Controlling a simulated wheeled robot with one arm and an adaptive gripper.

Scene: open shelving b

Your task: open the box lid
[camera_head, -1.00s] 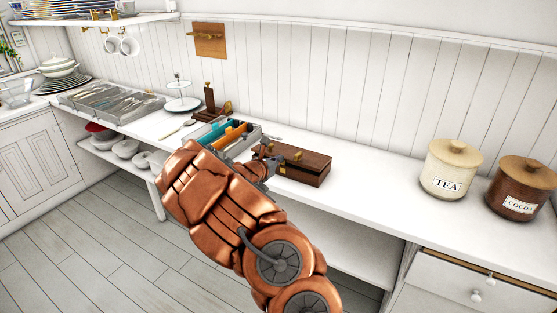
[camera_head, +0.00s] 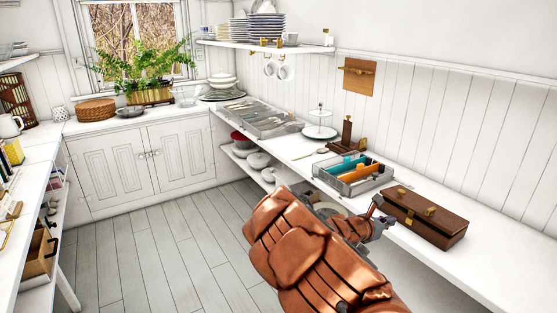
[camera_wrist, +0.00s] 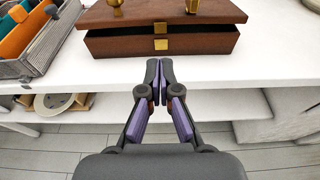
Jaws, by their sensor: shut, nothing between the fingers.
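The brown wooden box (camera_head: 425,220) sits on the white shelf top, with brass fittings on its lid and front. In the wrist view the box (camera_wrist: 195,45) is straight ahead, with its lid (camera_wrist: 150,14) lying over it. A brass clasp (camera_wrist: 161,43) sits at the middle of the front. My gripper (camera_wrist: 160,62) is shut and empty, its tips just in front of the box near the clasp. It also shows at the box's front left in the head view (camera_head: 379,207).
A grey tray with teal and orange dividers (camera_head: 372,183) stands just left of the box. A white cake stand (camera_head: 320,131) and a cutlery tray (camera_head: 245,122) are farther left. A lower shelf (camera_wrist: 230,102) runs beneath. The shelf top right of the box is clear.

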